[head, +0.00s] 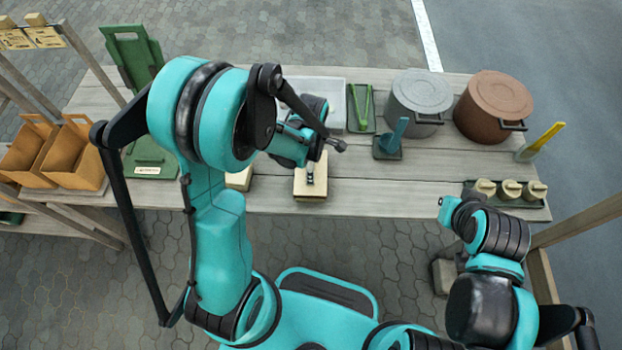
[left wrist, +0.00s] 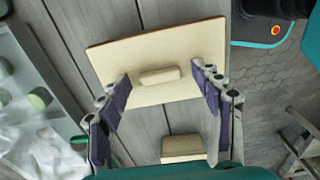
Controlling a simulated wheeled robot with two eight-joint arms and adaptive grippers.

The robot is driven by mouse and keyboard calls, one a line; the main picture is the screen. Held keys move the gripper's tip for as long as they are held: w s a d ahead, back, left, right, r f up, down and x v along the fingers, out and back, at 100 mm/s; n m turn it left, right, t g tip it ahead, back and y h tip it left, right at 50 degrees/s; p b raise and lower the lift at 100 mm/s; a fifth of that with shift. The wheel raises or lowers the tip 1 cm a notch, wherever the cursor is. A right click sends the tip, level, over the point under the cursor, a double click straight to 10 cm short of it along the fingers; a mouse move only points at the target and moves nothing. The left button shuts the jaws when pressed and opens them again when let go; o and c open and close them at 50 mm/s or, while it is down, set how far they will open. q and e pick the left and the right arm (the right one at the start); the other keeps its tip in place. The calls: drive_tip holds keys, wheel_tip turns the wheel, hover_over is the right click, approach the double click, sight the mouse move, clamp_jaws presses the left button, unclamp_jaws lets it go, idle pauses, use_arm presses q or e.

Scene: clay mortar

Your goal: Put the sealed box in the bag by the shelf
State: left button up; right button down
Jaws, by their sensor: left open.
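A cream box with a flat lid and a raised bar on top (head: 311,188) stands near the front edge of the table. In the left wrist view its lid (left wrist: 190,50) lies between and below the fingers. My left gripper (head: 311,168) is open above this box; its fingers (left wrist: 165,95) stand apart on either side of the bar, and I cannot tell whether they touch it. A second cream box (head: 239,181) is partly hidden by my left arm. Two brown open bags (head: 72,165) (head: 25,150) stand at the left by the wooden shelf. My right gripper (head: 448,210) is near the table's front right; its fingers are unclear.
A green stand (head: 133,55) is between bags and boxes. Behind are a pale bin (head: 335,88), a green tray (head: 362,108), a grey pot (head: 418,97) and a brown pot (head: 492,103). A tray of small cups (head: 510,189) sits at the right.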

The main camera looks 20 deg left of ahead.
use_arm(q)
drive_tip(key=shift+r, duration=0.1)
clamp_jaws()
